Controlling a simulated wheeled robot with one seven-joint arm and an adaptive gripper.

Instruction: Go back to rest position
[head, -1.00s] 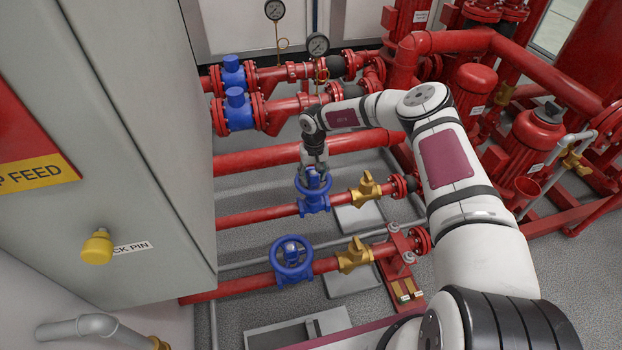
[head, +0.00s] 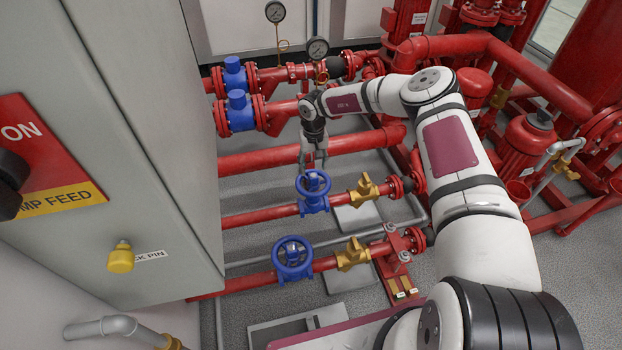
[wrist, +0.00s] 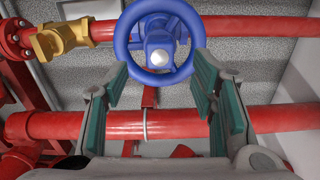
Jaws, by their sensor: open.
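My gripper (head: 314,162) points down just above and behind the farther blue handwheel valve (head: 313,184) on a red pipe. It is open and empty, with its fingers apart from the wheel. In the wrist view, my open gripper (wrist: 158,100) shows teal finger pads on both sides, and the blue handwheel (wrist: 128,45) lies beyond the fingertips at the top middle. My arm reaches in from the lower right of the head view. A second blue handwheel valve (head: 292,260) sits on the nearer red pipe.
A grey cabinet (head: 150,110) with a yellow knob (head: 121,259) fills the left. Brass valves (head: 364,188) sit right of the handwheels. Blue fittings (head: 238,110) and pressure gauges (head: 317,49) stand behind. Red pumps and pipes (head: 527,145) crowd the right. Grey floor shows between the pipes.

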